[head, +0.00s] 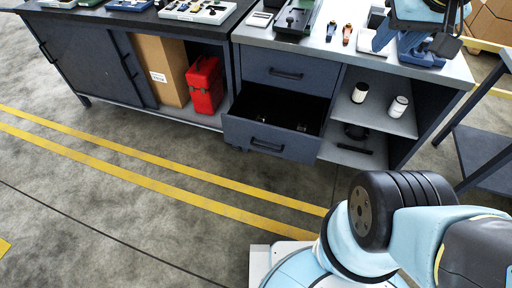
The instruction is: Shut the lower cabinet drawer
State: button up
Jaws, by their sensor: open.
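The lower drawer (268,138) of the dark blue cabinet is pulled out, with its dark handle on the front panel. A few small items lie inside it, too small to tell. The upper drawer (284,71) above it is shut. My gripper (403,40) is at the top right, over the right part of the cabinet's grey top (300,45). It is open, partly hidden by my wrist, and well apart from the lower drawer, up and to the right of it.
Open shelves with a white-lidded can (398,106) and another can (360,92) stand right of the drawers. A red case (205,86) and a cardboard box (160,68) sit at left. Tools lie on the worktops. The floor before the drawer is clear.

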aim_at(279, 137)
jog(key=u, duration=0.75)
jog(key=i, duration=1)
jog(key=z, duration=0.35)
jog(key=k, duration=1.15)
jog(key=z, duration=0.55)
jog(key=i, duration=0.75)
jog(key=u, duration=0.2)
